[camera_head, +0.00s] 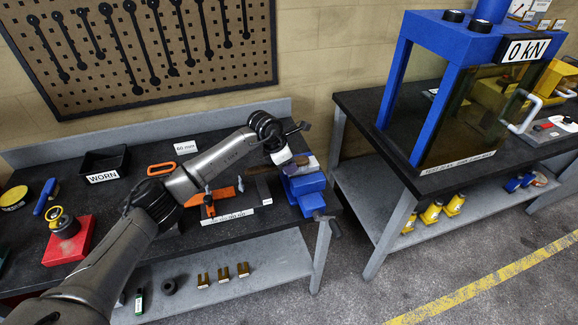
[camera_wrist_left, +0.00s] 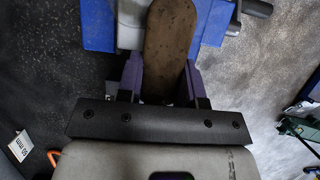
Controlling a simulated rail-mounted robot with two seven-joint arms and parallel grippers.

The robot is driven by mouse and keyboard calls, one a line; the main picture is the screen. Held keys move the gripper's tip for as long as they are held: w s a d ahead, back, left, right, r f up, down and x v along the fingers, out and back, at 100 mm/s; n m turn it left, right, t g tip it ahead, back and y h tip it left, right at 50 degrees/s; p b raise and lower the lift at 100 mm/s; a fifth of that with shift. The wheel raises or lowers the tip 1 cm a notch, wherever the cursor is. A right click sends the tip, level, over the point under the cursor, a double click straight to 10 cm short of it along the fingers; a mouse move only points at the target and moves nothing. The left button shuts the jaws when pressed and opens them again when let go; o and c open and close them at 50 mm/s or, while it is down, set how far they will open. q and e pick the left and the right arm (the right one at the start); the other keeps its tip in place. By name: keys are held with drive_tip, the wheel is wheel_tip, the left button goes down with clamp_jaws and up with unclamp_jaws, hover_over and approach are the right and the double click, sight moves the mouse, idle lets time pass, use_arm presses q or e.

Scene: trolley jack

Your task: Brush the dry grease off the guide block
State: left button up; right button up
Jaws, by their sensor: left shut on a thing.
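The blue vise (camera_head: 304,186) stands at the right end of the left bench. A pale grey block, perhaps the guide block (camera_head: 309,164), sits at its jaws; part of it also shows in the left wrist view (camera_wrist_left: 131,22), beside the brown tool. My left gripper (camera_wrist_left: 163,82) has its purple fingers shut on a brown, dark-speckled piece with a rounded end, which looks like the brush (camera_wrist_left: 170,42). Grease is too small to make out.
A black WORN tray (camera_head: 103,163), a red block (camera_head: 68,241) and an orange-handled tool (camera_head: 161,169) are on the bench. Orange parts (camera_head: 212,200) lie left of the vise. A blue press (camera_head: 455,40) stands on the right bench. Floor between the benches is clear.

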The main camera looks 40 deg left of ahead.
use_arm(q)
drive_tip(key=shift+w+a+b, duration=0.3)
drive_tip(key=shift+w+a, duration=0.15)
drive_tip(key=shift+a, duration=0.3)
drive_tip(key=shift+w+a+b, duration=0.3)
drive_tip(key=shift+w+a, duration=0.2)
drive_tip(key=shift+a, duration=0.25)
drive_tip(key=shift+w+a+b, duration=0.3)
drive_tip(key=shift+w+a, duration=0.15)
drive_tip(key=shift+a, duration=0.3)
drive_tip(key=shift+s+d+r+p, duration=0.2)
drive_tip(key=shift+s+d+p, duration=0.35)
drive_tip(key=shift+d+p, duration=0.35)
drive_tip(key=shift+s+d+f+p, duration=0.1)
drive_tip(key=shift+s+d+p, duration=0.45)
drive_tip(key=shift+d, duration=0.2)
drive_tip(key=shift+s+d+f+p, duration=0.1)
drive_tip(key=shift+s+d+p, duration=0.45)
drive_tip(key=shift+d, duration=0.4)
drive_tip(key=shift+f, duration=0.15)
